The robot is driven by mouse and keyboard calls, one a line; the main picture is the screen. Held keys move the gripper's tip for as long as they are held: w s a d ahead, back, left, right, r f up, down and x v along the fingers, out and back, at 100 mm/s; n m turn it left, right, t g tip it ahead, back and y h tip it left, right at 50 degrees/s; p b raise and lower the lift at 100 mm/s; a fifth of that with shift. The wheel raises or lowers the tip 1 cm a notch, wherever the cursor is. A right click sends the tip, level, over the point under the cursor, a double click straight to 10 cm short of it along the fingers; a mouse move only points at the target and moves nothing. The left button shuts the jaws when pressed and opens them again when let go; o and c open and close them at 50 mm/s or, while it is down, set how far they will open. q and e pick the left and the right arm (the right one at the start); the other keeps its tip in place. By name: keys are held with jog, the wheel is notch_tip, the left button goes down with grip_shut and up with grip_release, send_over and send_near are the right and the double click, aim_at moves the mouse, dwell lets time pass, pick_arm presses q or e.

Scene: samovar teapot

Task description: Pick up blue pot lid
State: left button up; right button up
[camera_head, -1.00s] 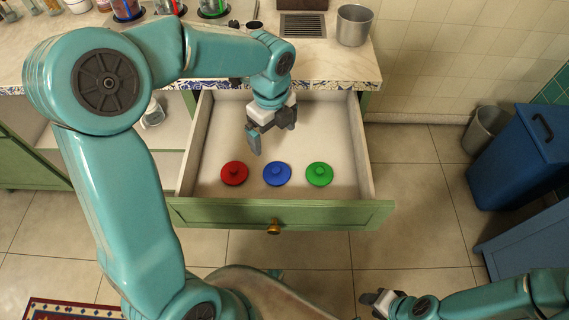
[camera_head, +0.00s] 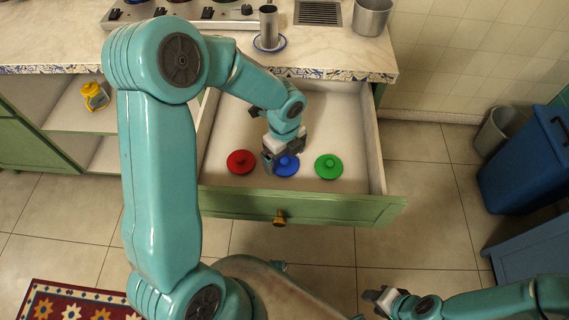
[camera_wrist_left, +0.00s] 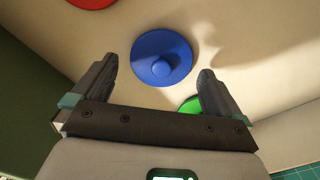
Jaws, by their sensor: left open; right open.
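The blue pot lid (camera_head: 288,165) lies in the open drawer, between a red lid (camera_head: 241,162) and a green lid (camera_head: 328,167). My left gripper (camera_head: 275,164) is over the blue lid's left part and hides some of it. In the left wrist view the blue lid (camera_wrist_left: 161,57) shows its round knob facing the camera, a little beyond the open fingers of my left gripper (camera_wrist_left: 158,85). Nothing is between these fingers. My right gripper (camera_head: 376,299) is open and empty at the lower right, away from the drawer.
The drawer's green front (camera_head: 300,207) and side walls surround the lids. The counter (camera_head: 330,50) above holds a metal cup (camera_head: 268,25) on a saucer and a metal pot (camera_head: 371,16). A blue bin (camera_head: 530,160) stands at the right.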

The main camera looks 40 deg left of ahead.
pick_arm(q)
notch_tip(320, 180, down, 2)
jog(key=shift+w, duration=0.15)
jog(key=c, duration=0.9)
jog(key=shift+o, duration=0.2)
jog(key=shift+r, duration=0.1)
